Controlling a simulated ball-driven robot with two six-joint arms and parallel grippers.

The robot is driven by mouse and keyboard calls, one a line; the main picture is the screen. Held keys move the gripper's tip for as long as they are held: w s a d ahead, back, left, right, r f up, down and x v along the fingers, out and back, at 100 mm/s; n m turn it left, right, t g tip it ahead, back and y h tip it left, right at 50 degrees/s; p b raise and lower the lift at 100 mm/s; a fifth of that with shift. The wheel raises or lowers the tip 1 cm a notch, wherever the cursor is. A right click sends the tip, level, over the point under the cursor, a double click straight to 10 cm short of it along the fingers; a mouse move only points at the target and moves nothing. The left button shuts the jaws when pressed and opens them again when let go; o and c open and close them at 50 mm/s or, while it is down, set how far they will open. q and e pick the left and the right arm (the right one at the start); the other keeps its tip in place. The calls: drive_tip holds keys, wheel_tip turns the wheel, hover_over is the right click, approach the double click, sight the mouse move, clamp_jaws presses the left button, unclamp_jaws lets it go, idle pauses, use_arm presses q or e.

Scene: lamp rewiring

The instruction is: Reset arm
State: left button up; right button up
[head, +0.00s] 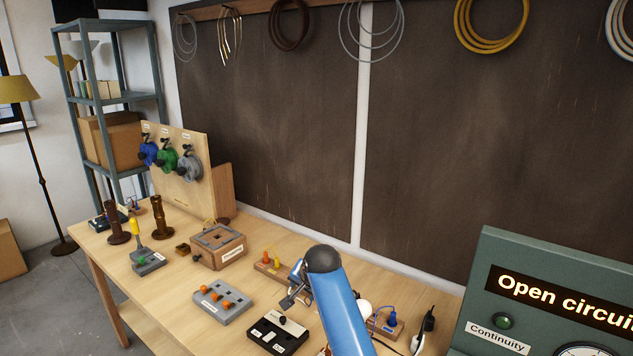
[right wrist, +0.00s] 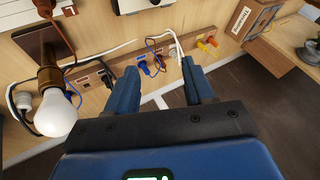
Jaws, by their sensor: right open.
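My right arm, blue with a dark round joint, reaches in from the bottom of the head view. Its gripper (head: 294,291) is partly hidden behind the arm and hangs over the bench near a wooden strip. In the right wrist view my right gripper (right wrist: 160,88) has its two blue fingers wide apart, with nothing held between them. Beyond the fingers lies the wooden strip (right wrist: 92,77) with plugs and cables. A white bulb in a brass holder (right wrist: 54,108) is left of the fingers. My left gripper is in neither view.
The bench (head: 184,258) holds a grey block with orange knobs (head: 224,301), a black switch box (head: 278,334) and a wooden box (head: 218,247). A green panel reading "Open circuit" (head: 545,300) stands at right. Wire coils hang on the back board.

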drive_tip(key=s+d+f+n+t+y+b, duration=0.1)
drive_tip(key=s+d+f+n+t, duration=0.15)
drive_tip(key=s+d+t, duration=0.4)
drive_tip(key=s+d+f+n+t+y, duration=0.1)
drive_tip(key=s+d+n+t, duration=0.3)
drive_tip(key=s+d+t, duration=0.3)
drive_tip(key=s+d+f+h, duration=0.1)
drive_tip(key=s+d+f, duration=0.1)
drive_tip(key=s, duration=0.9)
drive_tip(key=s+d+f+g+h+b, duration=0.1)
drive_tip(key=s+d, duration=0.4)
drive_tip(key=s, duration=0.6)
drive_tip(key=s+d+f+g+h, duration=0.1)
drive_tip(key=s+d+f, duration=0.3)
drive_tip(key=s, duration=0.7)
drive_tip(key=shift+s+m+h+b, duration=0.3)
drive_tip(key=shift+m+h, duration=0.15)
drive_tip(key=shift+h, duration=0.25)
